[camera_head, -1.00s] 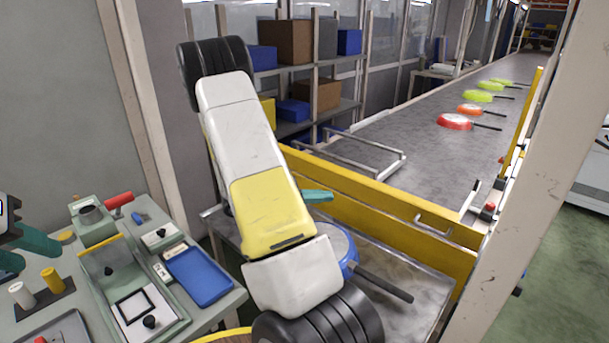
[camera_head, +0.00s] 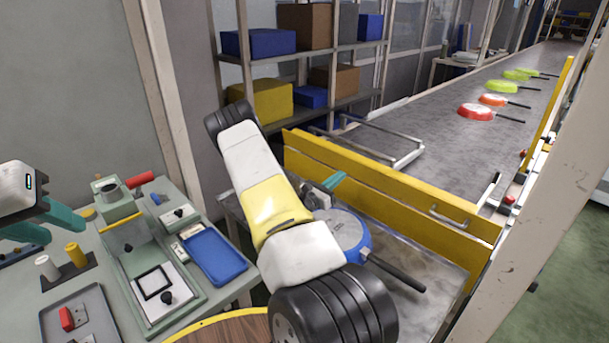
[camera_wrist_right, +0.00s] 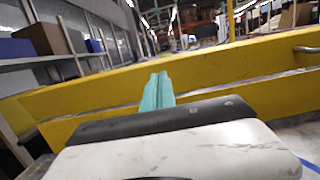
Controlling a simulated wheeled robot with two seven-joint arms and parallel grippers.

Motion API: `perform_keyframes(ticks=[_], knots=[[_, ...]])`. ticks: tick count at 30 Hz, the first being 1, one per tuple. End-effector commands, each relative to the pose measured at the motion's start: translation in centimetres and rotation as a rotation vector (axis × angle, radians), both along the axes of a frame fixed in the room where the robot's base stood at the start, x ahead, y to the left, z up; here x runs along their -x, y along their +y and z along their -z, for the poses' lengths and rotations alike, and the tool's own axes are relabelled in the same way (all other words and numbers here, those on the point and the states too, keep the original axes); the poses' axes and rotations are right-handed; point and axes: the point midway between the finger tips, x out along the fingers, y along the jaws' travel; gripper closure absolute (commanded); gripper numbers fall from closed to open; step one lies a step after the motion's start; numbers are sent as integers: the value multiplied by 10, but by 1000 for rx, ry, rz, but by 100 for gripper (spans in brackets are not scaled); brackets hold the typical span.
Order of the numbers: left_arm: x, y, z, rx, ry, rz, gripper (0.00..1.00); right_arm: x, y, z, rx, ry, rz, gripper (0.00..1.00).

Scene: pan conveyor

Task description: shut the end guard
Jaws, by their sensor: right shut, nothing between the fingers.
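The end guard (camera_head: 385,188) is a long yellow board across the near end of the conveyor, with a metal handle (camera_head: 450,216) towards its right end. A second yellow strip runs along it, with a thin line between the two. The guard also fills the middle of the right wrist view (camera_wrist_right: 235,75). My right gripper (camera_head: 334,182) is shut and empty, its teal fingers close to the guard's near face. In the wrist view the fingers (camera_wrist_right: 157,92) overlap the guard; I cannot tell whether they touch. My left gripper (camera_head: 45,228) is open and empty over the bench at left.
A blue pan (camera_head: 350,238) with a black handle lies on the metal table (camera_head: 425,305) before the guard, partly behind my right arm. Several pans (camera_head: 477,112) stand on the conveyor (camera_head: 440,150). A blue tray (camera_head: 214,256) lies on the bench. A post (camera_head: 550,200) stands at right.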

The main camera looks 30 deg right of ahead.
Motion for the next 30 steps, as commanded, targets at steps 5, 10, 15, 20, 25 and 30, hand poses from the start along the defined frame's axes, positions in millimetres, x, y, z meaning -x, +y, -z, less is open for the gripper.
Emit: perform_keyframes(ticks=[5,10,15,20,25,30], knots=[[0,0,0,0,0,0,64,-9,-37,-8,1,-2,4,100],[0,0,0,0,0,0,64,-16,-59,-11,0,-3,3,100],[0,0,0,0,0,0,64,-19,-69,-13,1,-1,1,100],[0,0,0,0,0,0,64,-20,-70,-14,1,-1,1,100],[0,0,0,0,0,0,64,-20,-70,-13,0,-1,1,100],[0,0,0,0,0,0,64,-23,-71,-14,-11,1,1,100]])
